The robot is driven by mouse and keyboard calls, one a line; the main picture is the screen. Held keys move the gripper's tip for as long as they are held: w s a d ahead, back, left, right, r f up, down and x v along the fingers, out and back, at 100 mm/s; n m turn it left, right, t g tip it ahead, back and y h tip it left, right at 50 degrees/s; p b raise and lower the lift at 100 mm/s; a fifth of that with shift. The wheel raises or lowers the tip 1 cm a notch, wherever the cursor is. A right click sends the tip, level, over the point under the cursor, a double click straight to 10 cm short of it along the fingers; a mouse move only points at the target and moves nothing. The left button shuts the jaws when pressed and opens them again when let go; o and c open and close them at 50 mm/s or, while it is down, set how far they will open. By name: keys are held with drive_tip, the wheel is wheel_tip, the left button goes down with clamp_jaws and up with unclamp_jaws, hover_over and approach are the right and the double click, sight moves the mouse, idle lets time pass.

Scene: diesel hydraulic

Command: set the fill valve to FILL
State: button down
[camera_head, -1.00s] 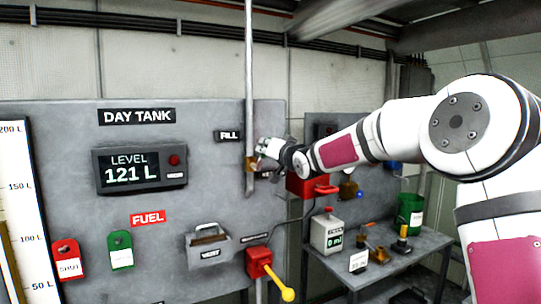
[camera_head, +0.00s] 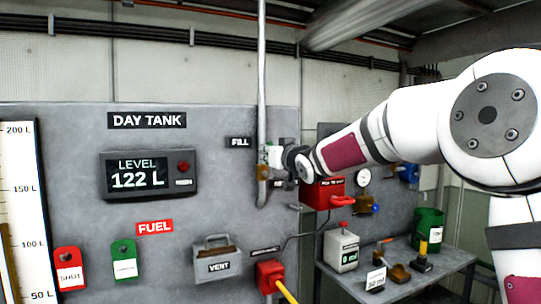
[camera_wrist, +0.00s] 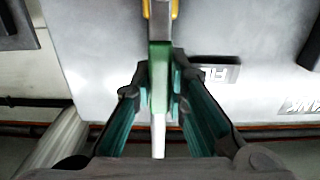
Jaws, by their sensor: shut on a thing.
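The fill valve is a small brass body (camera_head: 262,172) on the vertical pipe at the right side of the day tank panel, beside the FILL label (camera_head: 240,142). My gripper (camera_head: 272,157) is at the valve and largely covers it in the head view. In the wrist view my gripper (camera_wrist: 160,85) is shut around a pale green and white lever (camera_wrist: 158,60). The lever runs up to a yellow part (camera_wrist: 160,8) at the top edge. The FILL label (camera_wrist: 214,70) is upside down to its right. I cannot tell the lever's exact setting.
The level display (camera_head: 148,173) reads 122 L. Below are SHUT (camera_head: 68,272) and green (camera_head: 124,262) tags, a VENT box (camera_head: 216,262) and a red box (camera_head: 270,276) with a yellow handle. A table (camera_head: 440,250) with small items stands at right.

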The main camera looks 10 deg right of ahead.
drive_tip(key=shift+f, duration=0.1)
drive_tip(key=c, duration=1.6)
unclamp_jaws()
drive_tip(key=shift+o, duration=0.2)
drive_tip(key=shift+s, duration=0.1)
drive_tip(key=v, duration=1.2)
